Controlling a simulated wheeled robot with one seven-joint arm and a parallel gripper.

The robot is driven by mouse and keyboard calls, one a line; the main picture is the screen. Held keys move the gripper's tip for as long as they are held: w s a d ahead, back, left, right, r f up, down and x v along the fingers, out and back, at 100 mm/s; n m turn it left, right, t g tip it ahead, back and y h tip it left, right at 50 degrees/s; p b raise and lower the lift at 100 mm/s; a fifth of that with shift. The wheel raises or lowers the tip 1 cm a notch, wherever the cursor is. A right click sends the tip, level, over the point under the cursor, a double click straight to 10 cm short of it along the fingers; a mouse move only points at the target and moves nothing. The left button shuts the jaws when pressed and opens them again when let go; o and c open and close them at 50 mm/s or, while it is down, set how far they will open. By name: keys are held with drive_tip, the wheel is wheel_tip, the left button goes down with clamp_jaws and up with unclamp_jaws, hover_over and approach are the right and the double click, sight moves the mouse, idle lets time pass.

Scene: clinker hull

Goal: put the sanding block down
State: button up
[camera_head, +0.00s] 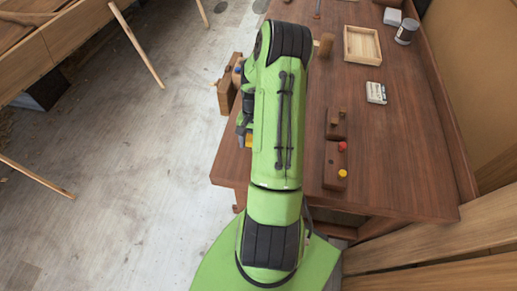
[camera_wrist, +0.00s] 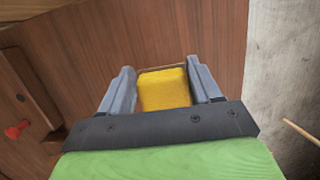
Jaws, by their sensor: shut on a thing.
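The sanding block (camera_wrist: 163,90) shows as a yellow block between the two grey fingers of my gripper (camera_wrist: 162,88) in the wrist view. The fingers are shut on its left and right sides. Behind it is the brown wooden top of the workbench (camera_wrist: 190,35); the gap between block and wood cannot be judged. In the head view only a small yellow patch of the block (camera_head: 247,142) shows beside my green arm, near the left edge of the workbench (camera_head: 385,130). My arm hides most of the gripper there.
A dark wooden piece with red and yellow knobs (camera_head: 336,165) lies on the bench right of my arm. Farther back are an open wooden tray (camera_head: 362,45), a can (camera_head: 406,31) and a small white box (camera_head: 376,93). A wooden vise (camera_head: 228,88) sits at the left edge.

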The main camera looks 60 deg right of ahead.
drive_tip(key=f, duration=0.4)
drive_tip(key=shift+s+d+f, duration=0.15)
drive_tip(key=shift+s+f, duration=0.15)
drive_tip(key=shift+s, duration=0.1)
drive_tip(key=shift+f, duration=0.3)
drive_tip(key=shift+w, duration=0.2)
drive_tip(key=shift+f, duration=0.1)
drive_tip(key=o, duration=1.4)
